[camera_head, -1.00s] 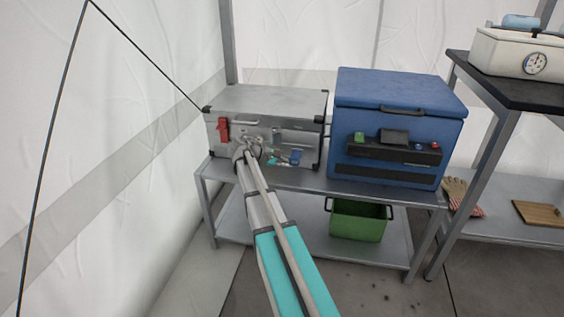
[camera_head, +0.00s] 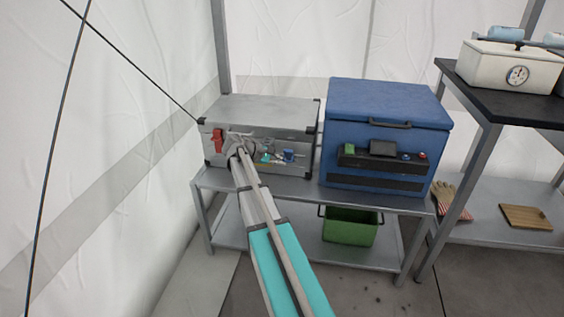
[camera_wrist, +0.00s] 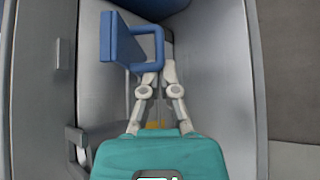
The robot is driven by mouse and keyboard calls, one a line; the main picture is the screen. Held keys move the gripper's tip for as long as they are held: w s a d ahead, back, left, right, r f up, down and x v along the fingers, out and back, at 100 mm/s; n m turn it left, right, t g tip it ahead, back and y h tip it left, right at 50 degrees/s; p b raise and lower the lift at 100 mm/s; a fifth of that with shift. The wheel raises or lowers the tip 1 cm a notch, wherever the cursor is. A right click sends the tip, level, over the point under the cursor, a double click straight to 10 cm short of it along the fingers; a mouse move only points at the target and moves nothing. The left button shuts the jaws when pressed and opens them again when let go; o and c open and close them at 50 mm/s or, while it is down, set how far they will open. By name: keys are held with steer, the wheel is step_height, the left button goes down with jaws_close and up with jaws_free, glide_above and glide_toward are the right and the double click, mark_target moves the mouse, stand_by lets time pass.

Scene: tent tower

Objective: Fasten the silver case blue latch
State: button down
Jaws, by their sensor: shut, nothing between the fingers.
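The silver case (camera_head: 262,107) stands on the left of a metal bench with its lid down. Its blue latch (camera_head: 289,155) is on the right of the front face. In the wrist view the blue latch (camera_wrist: 122,42) shows as a plate with a loop standing out from the case. My gripper (camera_wrist: 158,72) is shut and empty, its fingertips close to the loop; I cannot tell whether they touch it. In the head view my gripper (camera_head: 271,158) is small, just left of the blue latch. A red latch (camera_head: 217,140) is on the case's left side.
A blue cooler box (camera_head: 385,105) stands close to the case's right. A green bin (camera_head: 350,228) is on the shelf below. A dark-topped table (camera_head: 500,92) with a white dial box (camera_head: 490,62) stands at right. The tent wall is at left.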

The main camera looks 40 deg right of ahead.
steer(key=shift+w+d+r+p, duration=0.25)
steer(key=shift+r+p, duration=0.15)
steer(key=shift+r, duration=0.1)
steer(key=shift+w+d+r+p, duration=0.1)
steer(key=shift+d+r+p, duration=0.15)
steer(key=shift+r+p, duration=0.2)
steer(key=c, duration=1)
jaws_free()
steer(key=shift+r, duration=0.2)
steer(key=shift+c, duration=0.2)
steer(key=shift+o, duration=1.2)
steer(key=shift+r+p, duration=0.25)
steer(key=shift+p, duration=0.15)
steer(key=shift+o, duration=0.2)
steer(key=r+p, duration=0.4)
steer(key=r, duration=0.1)
steer(key=shift+s, duration=0.25)
steer(key=shift+w+f, duration=0.25)
steer(key=shift+f, duration=0.1)
